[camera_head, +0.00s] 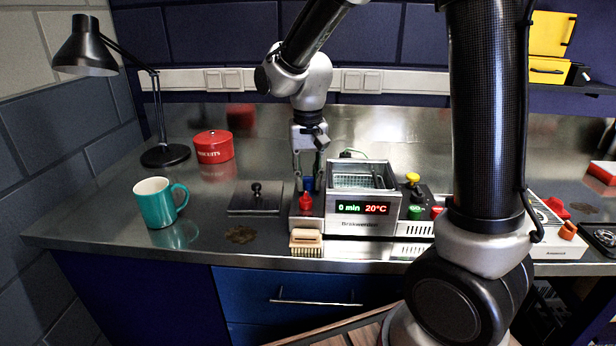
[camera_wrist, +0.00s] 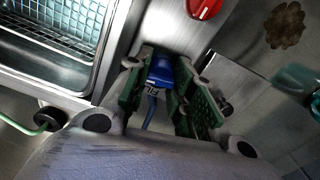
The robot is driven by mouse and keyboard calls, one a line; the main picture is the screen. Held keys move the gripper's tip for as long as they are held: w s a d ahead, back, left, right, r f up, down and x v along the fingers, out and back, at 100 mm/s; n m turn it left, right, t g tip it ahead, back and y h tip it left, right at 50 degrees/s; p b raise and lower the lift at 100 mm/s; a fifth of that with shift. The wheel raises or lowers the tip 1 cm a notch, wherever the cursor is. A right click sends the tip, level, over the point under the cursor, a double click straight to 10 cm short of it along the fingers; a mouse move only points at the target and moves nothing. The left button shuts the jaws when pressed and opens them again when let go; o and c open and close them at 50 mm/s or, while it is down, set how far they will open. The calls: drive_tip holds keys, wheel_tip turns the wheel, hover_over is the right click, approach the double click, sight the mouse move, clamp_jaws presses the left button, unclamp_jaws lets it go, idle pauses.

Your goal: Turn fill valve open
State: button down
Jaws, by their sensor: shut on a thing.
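The fill valve has a blue lever marked with white letters (camera_wrist: 160,72), seen in the wrist view between my gripper's green-padded fingers. In the head view its blue part (camera_head: 308,184) shows low between the fingers, left of the ultrasonic-style bath (camera_head: 364,225). My gripper (camera_head: 308,178) points down from above and is shut on the blue lever; it also fills the middle of the wrist view (camera_wrist: 168,68). The fingers hide the lever's sides, and I cannot tell the valve's angle from the head view.
A red knob (camera_head: 306,202) stands just in front of the valve and also shows in the wrist view (camera_wrist: 204,8). A wooden brush (camera_head: 306,241) lies before it. A plate with a black knob (camera_head: 257,196), a teal mug (camera_head: 158,203) and a red biscuit tin (camera_head: 213,147) are left.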

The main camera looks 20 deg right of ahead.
drive_tip(key=c, duration=1.2)
unclamp_jaws()
drive_tip(key=shift+o, duration=0.2)
